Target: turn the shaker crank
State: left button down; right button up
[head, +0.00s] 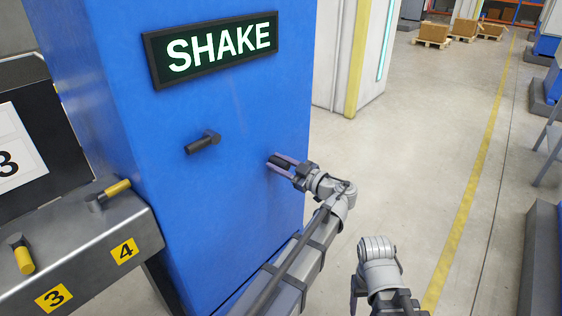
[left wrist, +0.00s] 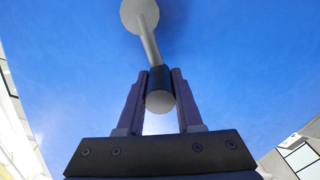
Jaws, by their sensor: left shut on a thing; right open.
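The blue shaker cabinet (head: 245,210) fills the middle of the head view under a lit SHAKE sign (head: 215,50). My left gripper (head: 281,162) is at its front face with a dark grip between the fingers. The left wrist view shows my left gripper (left wrist: 160,90) shut on the black grip of a crank (left wrist: 159,85), one finger on each side. A grey rod (left wrist: 148,42) runs from the grip to a round grey hub (left wrist: 140,14). My right gripper (head: 378,302) is at the bottom edge, partly cut off, away from the cabinet.
Another black handle (head: 201,144) sticks out of the cabinet face to the left of my left gripper. A grey ledge (head: 85,245) at left carries yellow-gripped handles (head: 117,188) by labels 3 and 4. Open floor (head: 420,150) lies to the right.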

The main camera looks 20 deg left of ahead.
pick_arm(q)
jog(key=shift+s+a+f+n, duration=0.1)
jog(key=shift+s+f+n, duration=0.25)
jog(key=shift+n, duration=0.25)
pick_arm(e)
jog(key=shift+f, duration=0.25)
pick_arm(q)
jog(key=c, duration=0.6)
grip_release()
